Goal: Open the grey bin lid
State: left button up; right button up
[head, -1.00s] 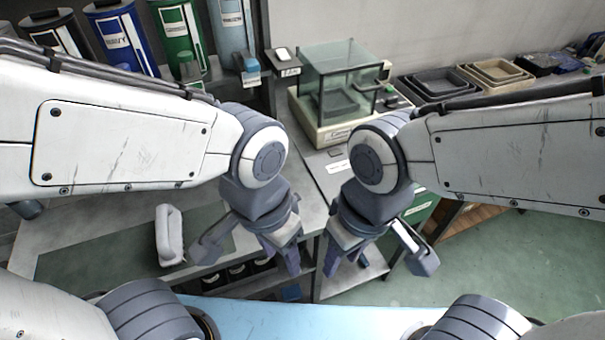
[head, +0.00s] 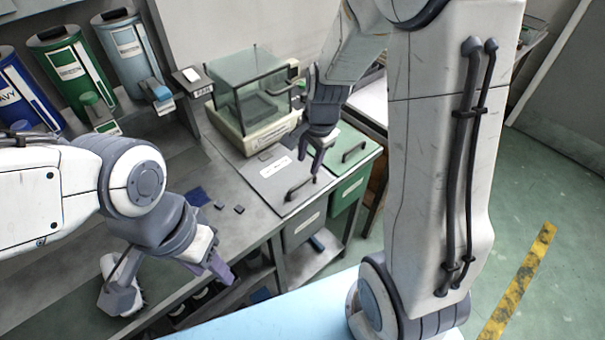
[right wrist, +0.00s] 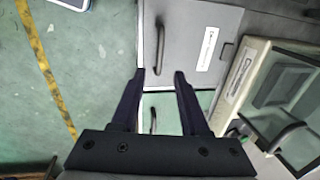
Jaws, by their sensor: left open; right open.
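The grey bin lid (head: 268,170) lies flat and shut in the counter, with a dark bar handle (head: 300,188) near its front edge and a white label. My left gripper (head: 213,265) is open and empty at the counter's front, away from the lid.
A green lid (head: 343,150) with its own handle adjoins the grey lid. A glass-sided box (head: 250,95) stands behind the lids. Coloured canisters (head: 75,65) line the back left. Small dark pieces (head: 220,205) lie left of the grey lid. Floor at right is clear.

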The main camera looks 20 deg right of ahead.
aim_at(303, 182)
jog(key=f, duration=0.2)
jog(key=w+f, duration=0.1)
jog(key=f, duration=0.2)
jog(key=f+b, duration=0.1)
jog(key=f, duration=0.2)
jog(key=shift+w+a+f, duration=0.1)
jog(key=shift+w+a, duration=0.1)
jog(key=shift+a, duration=0.1)
grip_shut()
dwell(1.0)
